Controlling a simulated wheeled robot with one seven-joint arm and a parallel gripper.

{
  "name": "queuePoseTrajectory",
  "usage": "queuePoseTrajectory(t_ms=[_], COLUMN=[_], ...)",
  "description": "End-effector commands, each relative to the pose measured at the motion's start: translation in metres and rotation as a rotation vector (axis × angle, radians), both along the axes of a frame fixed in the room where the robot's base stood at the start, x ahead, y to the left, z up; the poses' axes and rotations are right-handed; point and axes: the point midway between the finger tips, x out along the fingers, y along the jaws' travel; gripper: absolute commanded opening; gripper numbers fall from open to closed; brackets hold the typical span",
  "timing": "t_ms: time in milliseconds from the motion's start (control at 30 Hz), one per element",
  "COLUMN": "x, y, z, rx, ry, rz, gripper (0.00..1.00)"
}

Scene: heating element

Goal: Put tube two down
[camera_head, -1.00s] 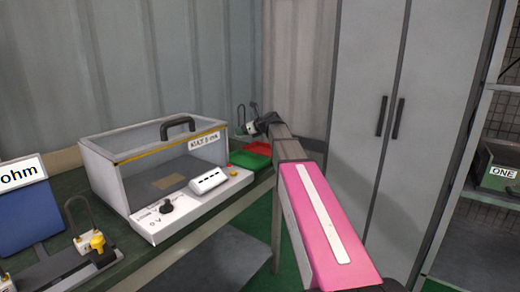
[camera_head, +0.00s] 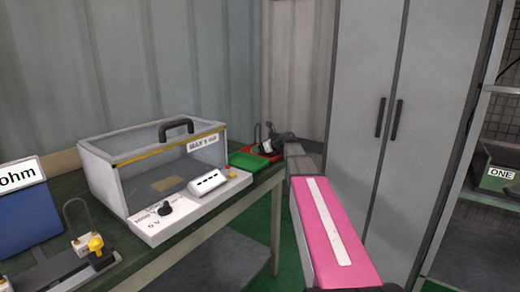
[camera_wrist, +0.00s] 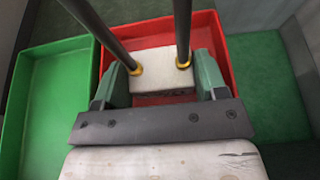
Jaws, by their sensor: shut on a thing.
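Tube two shows in the wrist view as two dark rods (camera_wrist: 184,30) with brass collars, rising from a pale block (camera_wrist: 155,60). My gripper (camera_wrist: 162,82) has its green jaws on both sides of this block and is shut on it. The block is over the red tray (camera_wrist: 228,45). I cannot tell whether it touches the tray floor. In the head view my gripper (camera_head: 272,146) is low at the red tray (camera_head: 272,157), at the far end of the bench, and the tube's dark loop (camera_head: 256,131) stands up beside it. The gripper partly hides the tray.
An empty green tray (camera_head: 246,160) adjoins the red one on the left, also in the wrist view (camera_wrist: 52,110). A clear-walled test box (camera_head: 140,170) stands on the bench. A fixture with another loop and a yellow knob (camera_head: 96,243) is nearer. A grey cabinet (camera_head: 370,90) stands right.

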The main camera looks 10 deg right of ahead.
Motion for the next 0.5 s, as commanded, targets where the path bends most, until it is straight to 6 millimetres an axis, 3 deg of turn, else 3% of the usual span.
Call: queuePoseTrajectory(t_ms=[300, 333, 400, 500], x=[0.0000, 0.0000, 0.0001, 0.0001], y=[0.0002, 0.0002, 0.0002, 0.0002], z=[-0.0017, -0.0022, -0.0019, -0.0019], rx=[0.001, -0.001, -0.001, -0.001], ry=[-0.001, -0.001, -0.001, -0.001], rz=[0.000, 0.000, 0.000, 0.000], gripper=[0.37, 0.69, 0.91, 0.91])
